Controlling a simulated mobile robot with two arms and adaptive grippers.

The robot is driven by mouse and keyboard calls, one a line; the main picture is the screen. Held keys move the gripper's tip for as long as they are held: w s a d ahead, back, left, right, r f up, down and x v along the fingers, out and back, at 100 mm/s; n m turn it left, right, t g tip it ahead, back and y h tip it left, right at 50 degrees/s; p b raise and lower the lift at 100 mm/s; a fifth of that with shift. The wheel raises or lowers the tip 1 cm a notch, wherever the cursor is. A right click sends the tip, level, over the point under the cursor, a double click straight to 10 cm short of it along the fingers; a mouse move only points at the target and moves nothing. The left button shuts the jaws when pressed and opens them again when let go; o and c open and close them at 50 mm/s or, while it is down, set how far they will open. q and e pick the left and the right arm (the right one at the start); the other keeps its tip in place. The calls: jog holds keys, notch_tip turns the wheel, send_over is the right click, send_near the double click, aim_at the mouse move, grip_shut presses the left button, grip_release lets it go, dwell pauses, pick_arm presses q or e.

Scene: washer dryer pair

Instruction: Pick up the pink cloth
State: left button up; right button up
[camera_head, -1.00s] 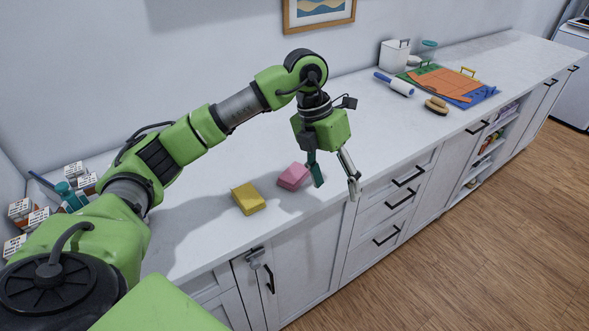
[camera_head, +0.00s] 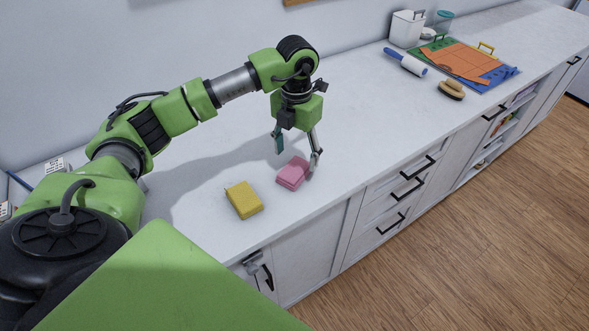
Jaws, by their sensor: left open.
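The pink cloth (camera_head: 292,174) is a small folded block on the white counter, near its front edge. A yellow folded cloth (camera_head: 243,200) lies to its left, a short gap apart. My left gripper (camera_head: 297,152) is open and points down over the pink cloth. One finger is at the cloth's upper left and the other at its right side. I cannot tell whether either finger touches it. My right gripper is not in view.
The white counter (camera_head: 352,110) is clear around the cloths. Further right lie a blue-handled lint roller (camera_head: 406,62), a wooden brush (camera_head: 452,89), coloured boards (camera_head: 462,60) and a white bin (camera_head: 407,28). Drawers with black handles (camera_head: 405,188) are below the counter's front edge.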

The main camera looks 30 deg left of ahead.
aim_at(295, 170)
pick_arm(q)
jog(key=shift+s+f+p, duration=0.15)
jog(key=shift+f+p, duration=0.4)
jog(key=shift+f, duration=0.05)
notch_tip(295, 170, down, 3)
jog(key=shift+a+f+p, duration=0.1)
jog(key=shift+f+p, duration=0.1)
jog(key=shift+p, duration=0.5)
jog(key=shift+f, duration=0.25)
jog(key=c, duration=1)
jog(key=shift+c, duration=0.6)
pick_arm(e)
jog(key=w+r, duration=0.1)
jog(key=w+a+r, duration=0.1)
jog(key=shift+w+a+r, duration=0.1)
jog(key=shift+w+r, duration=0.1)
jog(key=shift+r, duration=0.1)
